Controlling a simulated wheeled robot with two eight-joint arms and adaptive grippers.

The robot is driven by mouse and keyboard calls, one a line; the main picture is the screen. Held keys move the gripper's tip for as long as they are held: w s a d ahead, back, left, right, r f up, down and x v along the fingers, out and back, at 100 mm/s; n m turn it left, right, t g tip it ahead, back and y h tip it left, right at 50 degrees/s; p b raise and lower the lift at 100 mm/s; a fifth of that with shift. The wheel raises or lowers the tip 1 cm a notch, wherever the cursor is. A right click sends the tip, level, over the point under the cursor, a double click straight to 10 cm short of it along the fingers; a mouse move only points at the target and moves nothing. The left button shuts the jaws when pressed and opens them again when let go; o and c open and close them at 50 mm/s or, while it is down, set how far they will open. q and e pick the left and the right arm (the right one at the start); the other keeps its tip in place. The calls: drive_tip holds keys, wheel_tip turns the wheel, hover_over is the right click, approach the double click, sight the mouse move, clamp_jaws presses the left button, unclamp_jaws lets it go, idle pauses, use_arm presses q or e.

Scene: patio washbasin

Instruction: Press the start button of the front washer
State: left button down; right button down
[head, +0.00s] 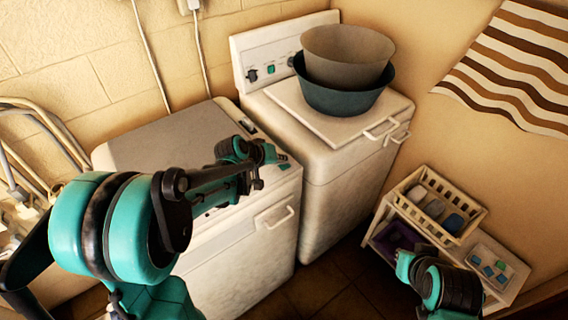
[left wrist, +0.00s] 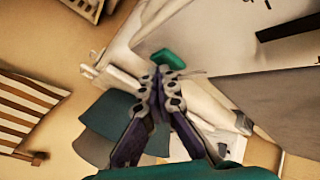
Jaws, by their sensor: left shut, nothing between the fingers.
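The front washer (head: 262,229) is the white machine in the lower middle of the head view, with a light handle on its front. My left gripper (head: 281,156) is above the right end of its top front edge. A small green piece there, partly hidden by the gripper, may be the start button.
A second white washer (head: 342,186) stands behind to the right, with a grey basin (head: 347,55) inside a dark teal basin (head: 340,95) on top. A low shelf (head: 515,272) with a cream basket (head: 463,222) is at right. Pipes (head: 40,135) run along the left wall.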

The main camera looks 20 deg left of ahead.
sight(282, 166)
use_arm(q)
drive_tip(key=shift+r, duration=0.15)
drive_tip(key=shift+r+p, duration=0.7)
drive_tip(key=shift+r, duration=0.05)
wheel_tip(282, 166, up, 5)
drive_tip(key=p, duration=0.4)
idle(1.2)
